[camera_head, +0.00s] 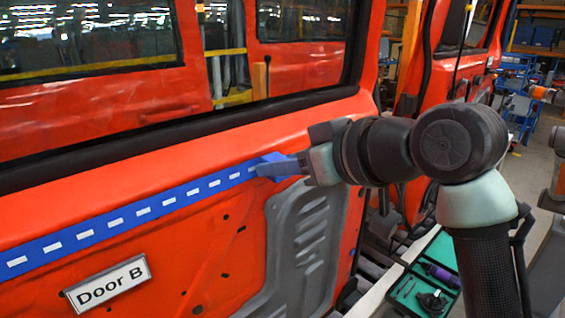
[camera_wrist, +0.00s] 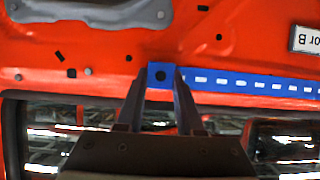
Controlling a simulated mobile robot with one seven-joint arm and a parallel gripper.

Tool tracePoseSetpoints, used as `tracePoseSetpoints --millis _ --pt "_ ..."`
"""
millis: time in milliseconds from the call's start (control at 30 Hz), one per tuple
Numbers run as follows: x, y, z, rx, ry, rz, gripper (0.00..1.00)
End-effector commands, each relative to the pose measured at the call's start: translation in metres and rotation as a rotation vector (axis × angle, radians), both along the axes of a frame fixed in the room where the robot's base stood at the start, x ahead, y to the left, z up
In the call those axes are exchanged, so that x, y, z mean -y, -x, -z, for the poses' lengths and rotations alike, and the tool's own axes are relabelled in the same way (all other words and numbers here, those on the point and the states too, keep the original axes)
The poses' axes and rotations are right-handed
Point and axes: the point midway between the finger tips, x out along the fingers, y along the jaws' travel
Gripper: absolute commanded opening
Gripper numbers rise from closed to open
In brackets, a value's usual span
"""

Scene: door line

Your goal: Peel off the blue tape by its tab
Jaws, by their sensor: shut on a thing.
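The blue tape (camera_head: 120,220) with white dashes runs along the orange door below the window. It looks flat against the door along its visible length. In the wrist view the tape (camera_wrist: 240,84) runs off to the right. Its blue tab (camera_wrist: 160,74), with a dark round hole, is at the tape's end between my fingers. My gripper (camera_head: 280,167) is at the tape's right end, shut on the tab. The wrist view shows both fingers of my gripper (camera_wrist: 159,92) on either side of it. My gripper hides part of the tab in the head view.
A "Door B" plate (camera_head: 107,284) is mounted below the tape. A grey panel (camera_head: 308,238) lies under my gripper. The window frame (camera_head: 180,128) runs above the tape. A green-lined tool tray (camera_head: 425,277) stands at the lower right, beneath my arm.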

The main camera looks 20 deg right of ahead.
Motion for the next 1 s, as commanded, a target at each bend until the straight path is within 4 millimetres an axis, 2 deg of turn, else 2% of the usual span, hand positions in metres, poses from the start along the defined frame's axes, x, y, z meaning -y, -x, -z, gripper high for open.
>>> tracePoseSetpoints --millis 1000 --pt "0.006 0.016 0.000 0.001 -0.001 -0.001 0.00"
